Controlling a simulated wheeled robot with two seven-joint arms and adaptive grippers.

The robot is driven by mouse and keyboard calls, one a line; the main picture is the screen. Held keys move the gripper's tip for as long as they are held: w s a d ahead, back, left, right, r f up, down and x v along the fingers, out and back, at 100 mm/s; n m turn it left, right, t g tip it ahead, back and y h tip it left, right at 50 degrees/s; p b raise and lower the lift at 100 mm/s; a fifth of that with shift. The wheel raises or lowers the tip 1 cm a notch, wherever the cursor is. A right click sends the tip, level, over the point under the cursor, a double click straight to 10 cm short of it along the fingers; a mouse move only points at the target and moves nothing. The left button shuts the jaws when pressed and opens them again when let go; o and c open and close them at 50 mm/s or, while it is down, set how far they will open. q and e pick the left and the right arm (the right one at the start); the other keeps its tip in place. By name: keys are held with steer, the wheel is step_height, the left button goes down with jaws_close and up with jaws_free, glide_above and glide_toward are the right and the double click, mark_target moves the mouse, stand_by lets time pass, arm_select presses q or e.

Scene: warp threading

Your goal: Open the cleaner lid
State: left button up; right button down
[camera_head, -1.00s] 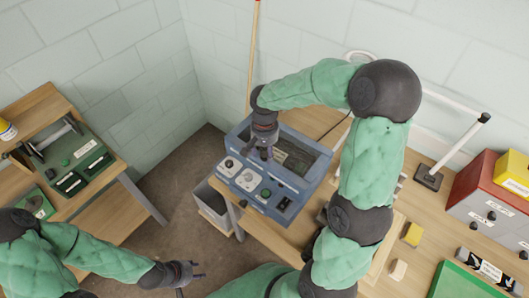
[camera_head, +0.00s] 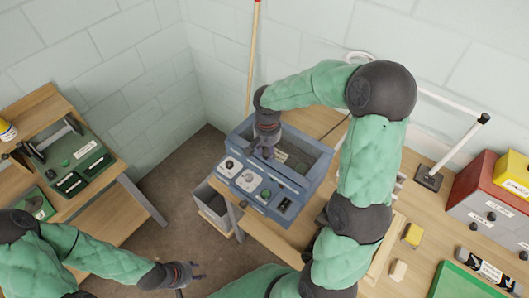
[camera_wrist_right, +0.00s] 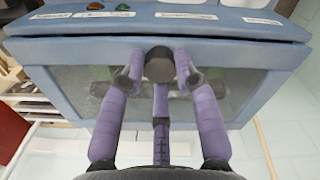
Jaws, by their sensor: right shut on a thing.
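The cleaner (camera_head: 268,197) is a blue box with a windowed lid, on the wooden bench in the head view. The lid (camera_wrist_right: 52,58) fills much of the right wrist view, with a dark gap along its front edge. My right gripper (camera_head: 263,153) is over the lid's front. In the right wrist view my right gripper (camera_wrist_right: 160,75) is shut around a dark round knob (camera_wrist_right: 159,62) on the lid. The lid's exact angle is hard to tell. My left gripper (camera_head: 195,271) is open and empty, low over the floor, away from the cleaner.
The cleaner's front panel carries dials and buttons. A grey bin (camera_head: 212,205) stands below the bench's left edge. A green device (camera_head: 72,158) sits on the left bench. Yellow and white blocks, a white stand and a red-grey box occupy the right side.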

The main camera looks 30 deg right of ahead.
mark_target(293, 130)
steer(key=w+d, duration=0.2)
steer(key=d, duration=0.3)
steer(key=w+d+p, duration=0.1)
steer(key=w+d, duration=0.1)
steer(key=d, duration=0.3)
steer(key=w+d, duration=0.2)
steer(key=d, duration=0.3)
steer(key=shift+p, duration=0.35)
steer(key=c, duration=0.9)
jaws_free()
steer(key=shift+r, duration=0.1)
step_height(293, 130, up, 12)
steer(key=shift+f, duration=0.1)
